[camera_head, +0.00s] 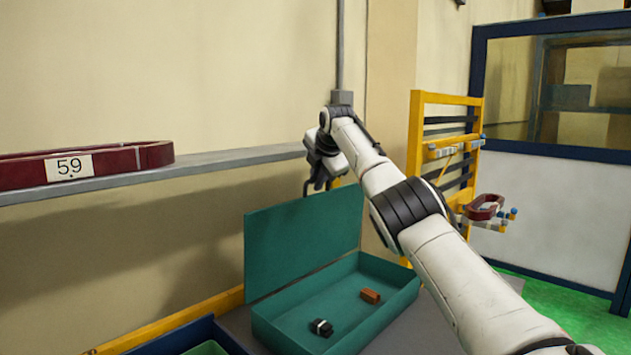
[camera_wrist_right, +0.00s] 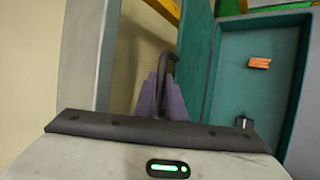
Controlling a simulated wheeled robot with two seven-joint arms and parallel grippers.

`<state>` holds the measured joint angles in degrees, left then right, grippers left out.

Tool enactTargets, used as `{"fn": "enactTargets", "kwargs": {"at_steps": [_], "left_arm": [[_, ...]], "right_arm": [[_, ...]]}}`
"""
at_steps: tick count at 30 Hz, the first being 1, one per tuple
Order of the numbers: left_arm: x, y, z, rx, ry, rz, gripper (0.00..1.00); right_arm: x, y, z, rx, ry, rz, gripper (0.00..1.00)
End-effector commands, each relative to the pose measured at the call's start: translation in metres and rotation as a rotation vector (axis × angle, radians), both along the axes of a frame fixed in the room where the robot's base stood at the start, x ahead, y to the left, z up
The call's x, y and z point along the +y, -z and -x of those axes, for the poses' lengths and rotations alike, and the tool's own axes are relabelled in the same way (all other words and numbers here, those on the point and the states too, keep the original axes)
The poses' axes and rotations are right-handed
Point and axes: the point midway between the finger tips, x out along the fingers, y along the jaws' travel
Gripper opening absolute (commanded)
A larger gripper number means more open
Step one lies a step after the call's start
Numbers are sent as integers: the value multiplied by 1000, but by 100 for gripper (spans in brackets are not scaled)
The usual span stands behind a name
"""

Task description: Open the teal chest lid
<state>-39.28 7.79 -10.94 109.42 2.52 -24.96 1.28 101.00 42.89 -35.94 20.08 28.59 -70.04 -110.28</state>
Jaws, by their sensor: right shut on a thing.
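The teal chest (camera_head: 395,305) stands on a grey surface at the bottom middle of the head view, with its lid (camera_head: 300,240) raised steeply behind it. The inside of the chest is exposed, and it also shows at the right of the wrist view (camera_wrist_right: 232,75). My right gripper (camera_head: 320,184) is at the lid's top edge, reached from the right. In the wrist view its purple fingers (camera_wrist_right: 166,100) are shut on a dark bent handle (camera_wrist_right: 172,66) beside the lid (camera_wrist_right: 197,50). The exact grip is partly hidden. My left gripper is not in view.
Inside the chest lie a small black item (camera_head: 321,327) and an orange-brown block (camera_head: 370,296). A grey shelf (camera_head: 220,163) with a dark red ring marked 59 (camera_head: 120,158) runs along the wall. A yellow rack (camera_head: 416,150) stands behind my right arm.

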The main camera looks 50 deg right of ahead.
Motion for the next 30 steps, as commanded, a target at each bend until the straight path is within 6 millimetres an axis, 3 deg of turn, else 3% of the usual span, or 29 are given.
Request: {"fn": "enactTargets", "kwargs": {"at_steps": [8, 9, 12, 23, 30], "left_arm": [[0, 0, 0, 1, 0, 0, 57], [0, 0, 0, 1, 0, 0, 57], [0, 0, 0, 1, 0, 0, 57], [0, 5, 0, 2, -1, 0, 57], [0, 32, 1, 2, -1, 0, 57]], "right_arm": [[-1, 0, 1, 2, 3, 4, 0], [-1, 0, 1, 2, 2, 3, 17], [-1, 1, 1, 2, 2, 3, 29], [1, 3, 3, 6, 1, -3, 29], [15, -21, 21, -3, -1, 5, 29]]}}
